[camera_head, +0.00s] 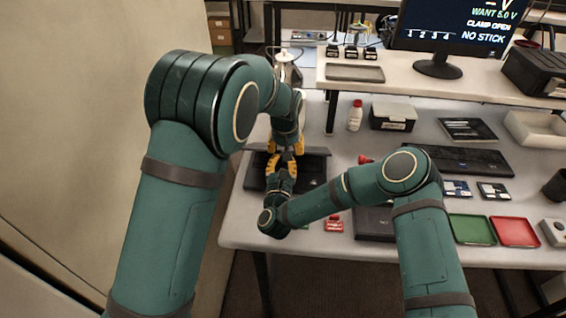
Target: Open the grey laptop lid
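A dark grey, flat, laptop-like object (313,170) lies near the left end of the table, partly hidden behind my arms. A lighter strip runs along its far edge; I cannot tell how far its lid is raised. My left gripper (286,146), with yellow-orange parts, points down over its middle. My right gripper (283,163) reaches it from the near side, close to the left one. The fingertips overlap in the view, so contact and opening are unclear. Another dark flat case (374,224) lies at the front edge, partly behind my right forearm.
A white bottle with a red cap (355,117), a black box (392,116) and a dark flat panel (460,160) stand or lie to the right. Green (472,229) and red (514,232) trays are at the front right. A raised shelf holds a monitor (455,27).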

